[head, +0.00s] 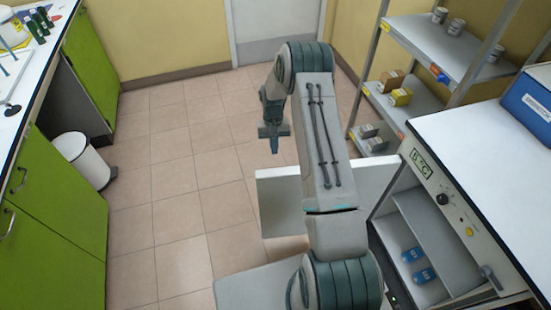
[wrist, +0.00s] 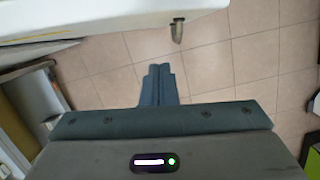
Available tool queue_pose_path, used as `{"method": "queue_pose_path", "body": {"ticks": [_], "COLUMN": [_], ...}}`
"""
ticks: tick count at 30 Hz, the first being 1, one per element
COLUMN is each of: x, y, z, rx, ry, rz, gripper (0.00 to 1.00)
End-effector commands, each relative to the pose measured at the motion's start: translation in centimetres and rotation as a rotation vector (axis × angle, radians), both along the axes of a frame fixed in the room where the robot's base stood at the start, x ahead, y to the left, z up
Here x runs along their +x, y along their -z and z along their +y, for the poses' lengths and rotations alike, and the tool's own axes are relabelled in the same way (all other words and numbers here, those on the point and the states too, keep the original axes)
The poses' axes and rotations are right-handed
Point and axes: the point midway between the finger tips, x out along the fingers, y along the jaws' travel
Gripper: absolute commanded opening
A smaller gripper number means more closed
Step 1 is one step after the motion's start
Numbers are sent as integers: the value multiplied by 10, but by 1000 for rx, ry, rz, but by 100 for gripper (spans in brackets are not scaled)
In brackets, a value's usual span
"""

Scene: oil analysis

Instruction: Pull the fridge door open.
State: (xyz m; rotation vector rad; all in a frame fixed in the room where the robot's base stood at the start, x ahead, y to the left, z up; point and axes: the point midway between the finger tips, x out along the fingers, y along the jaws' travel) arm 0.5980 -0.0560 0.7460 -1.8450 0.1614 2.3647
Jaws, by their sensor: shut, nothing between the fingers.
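The fridge (head: 440,190) stands at the right, under a white top with a control panel. Its white door (head: 281,205) stands swung out to the left, and the shelved inside shows. My arm hides the middle of the door in the head view. My gripper (head: 273,146) is beyond the door, pointing down, with its fingers together and empty. In the wrist view the gripper (wrist: 160,70) is apart from the door (wrist: 120,22), which runs across the top. The door's handle (wrist: 178,30) sticks out just ahead of the fingers, untouched. The handle is not visible in the head view.
Blue cans (head: 424,275) are inside the fridge. A shelf rack (head: 425,38) with small boxes and tins stands behind it. Green cabinets (head: 50,255) and a white bin (head: 82,160) line the left. The tiled floor (head: 180,185) between is clear.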

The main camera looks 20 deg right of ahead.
Motion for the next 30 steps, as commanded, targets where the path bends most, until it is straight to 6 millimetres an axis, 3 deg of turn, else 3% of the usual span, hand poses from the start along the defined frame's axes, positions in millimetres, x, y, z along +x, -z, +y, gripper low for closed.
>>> {"method": "queue_pose_path", "body": {"ticks": [3, 12, 30], "x": [-8, -39, -52], "y": [24, 20, 23], "z": [1, 7, 3], "rx": [1, 0, -1], "ry": [-1, 0, -13], "rz": [5, 0, 0], "gripper": [0, 0, 0]}}
